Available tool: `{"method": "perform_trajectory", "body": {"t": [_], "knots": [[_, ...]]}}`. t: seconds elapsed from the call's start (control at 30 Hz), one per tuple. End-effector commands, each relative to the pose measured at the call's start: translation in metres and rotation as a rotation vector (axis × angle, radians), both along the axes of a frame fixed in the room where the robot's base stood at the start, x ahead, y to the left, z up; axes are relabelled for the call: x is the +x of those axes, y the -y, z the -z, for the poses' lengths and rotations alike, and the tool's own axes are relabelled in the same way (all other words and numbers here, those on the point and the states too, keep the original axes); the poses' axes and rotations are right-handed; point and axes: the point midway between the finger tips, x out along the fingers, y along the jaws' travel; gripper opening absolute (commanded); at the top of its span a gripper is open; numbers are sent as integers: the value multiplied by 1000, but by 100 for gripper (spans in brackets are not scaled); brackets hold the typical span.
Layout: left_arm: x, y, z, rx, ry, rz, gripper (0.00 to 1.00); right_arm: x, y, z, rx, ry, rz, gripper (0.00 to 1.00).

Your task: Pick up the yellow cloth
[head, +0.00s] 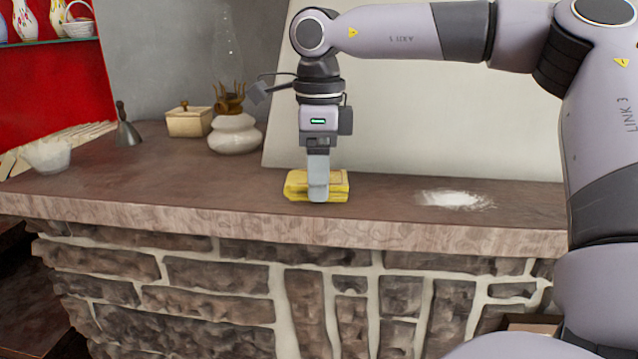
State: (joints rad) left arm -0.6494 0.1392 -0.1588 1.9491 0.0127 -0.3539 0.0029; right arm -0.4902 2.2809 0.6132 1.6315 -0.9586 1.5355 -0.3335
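The yellow cloth (338,187) lies as a small folded block on the brown countertop, near its front edge, in the middle of the head view. My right gripper (318,190) points straight down at it. One finger shows in front of the cloth and covers part of it. The other finger is hidden, so I cannot tell whether the gripper is closed on the cloth or only around it. My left gripper is not in view.
The brown countertop (390,215) stands on a stone base. A white powdery patch (455,199) lies to the right of the cloth. A white pot (235,135), a lidded box (189,121), a grey bell-shaped thing (127,130) and a white bowl (48,155) stand to the left. A pale board leans behind.

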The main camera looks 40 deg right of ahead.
Motion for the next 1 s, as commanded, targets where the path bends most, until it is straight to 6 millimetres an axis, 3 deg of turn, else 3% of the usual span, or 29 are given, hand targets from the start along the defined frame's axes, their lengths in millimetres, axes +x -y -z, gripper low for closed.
{"method": "perform_trajectory", "body": {"t": [0.33,0.53,0.67,1.0], "knots": [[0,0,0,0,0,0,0,0,0,-2,-1,1,0,36],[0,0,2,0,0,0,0,1,0,-17,-3,4,1,36],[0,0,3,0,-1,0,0,1,0,-40,-3,6,2,36],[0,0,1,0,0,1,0,1,-1,-125,-2,5,1,36]]}}
